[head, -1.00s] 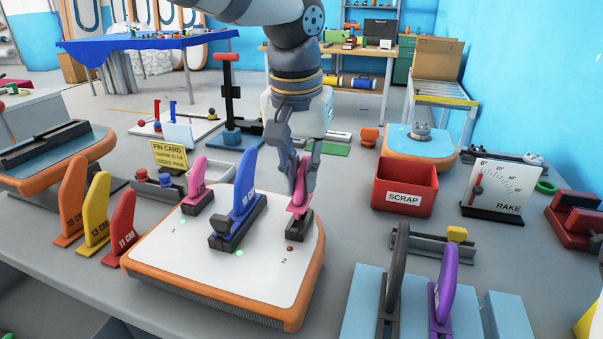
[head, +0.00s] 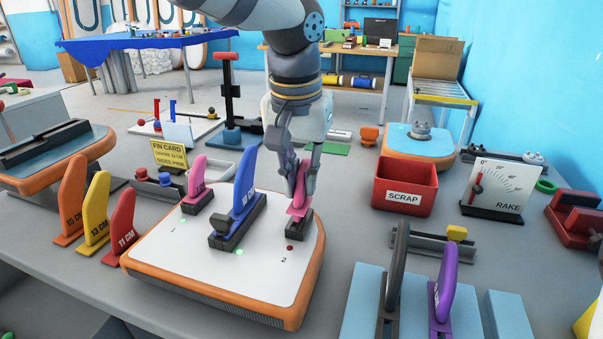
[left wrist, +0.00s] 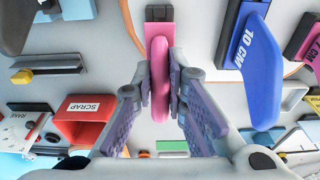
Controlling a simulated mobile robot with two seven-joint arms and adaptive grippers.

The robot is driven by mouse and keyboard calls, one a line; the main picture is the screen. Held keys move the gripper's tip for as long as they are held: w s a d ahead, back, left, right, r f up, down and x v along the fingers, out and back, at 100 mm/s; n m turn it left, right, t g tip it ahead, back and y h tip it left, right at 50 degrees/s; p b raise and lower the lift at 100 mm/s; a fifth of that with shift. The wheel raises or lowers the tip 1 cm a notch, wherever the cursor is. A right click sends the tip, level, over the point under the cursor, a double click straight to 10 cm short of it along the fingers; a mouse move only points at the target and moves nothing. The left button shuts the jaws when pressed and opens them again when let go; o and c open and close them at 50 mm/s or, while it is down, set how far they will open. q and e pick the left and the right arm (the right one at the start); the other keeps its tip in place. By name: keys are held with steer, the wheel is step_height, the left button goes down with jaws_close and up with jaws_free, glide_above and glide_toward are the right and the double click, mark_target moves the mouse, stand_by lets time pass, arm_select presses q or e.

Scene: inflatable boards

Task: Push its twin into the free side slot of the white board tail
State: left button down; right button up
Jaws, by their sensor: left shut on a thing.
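The white board tail (head: 190,258) with an orange rim lies on the table. A pink fin (head: 197,172) stands in its left side box by mark 1, and a blue fin (head: 242,190) stands in the centre box. My left gripper (head: 302,190) is shut on the twin pink fin (head: 298,207), over the right side slot (head: 299,226) by mark 2. In the left wrist view the pink fin (left wrist: 159,75) lies between the fingers, its base end at the dark slot (left wrist: 158,13). I cannot tell how deep it sits. My right gripper is not in view.
A red scrap bin (head: 404,186) stands to the right of the board. Orange, yellow and red fins (head: 96,212) stand at its left. Grey and purple fins (head: 444,285) stand on a light blue block at the front right. A fin card (head: 170,155) stands behind.

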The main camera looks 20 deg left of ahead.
mark_target(298, 191)
arm_select(q)
steer(key=shift+f, duration=1.25)
steer(key=c, duration=1.5)
jaws_free()
steer(key=shift+c, duration=0.2)
steer(key=shift+r, duration=0.1)
step_height(298, 191, up, 12)
steer(key=s, duration=0.1)
steer(key=shift+s, duration=0.4)
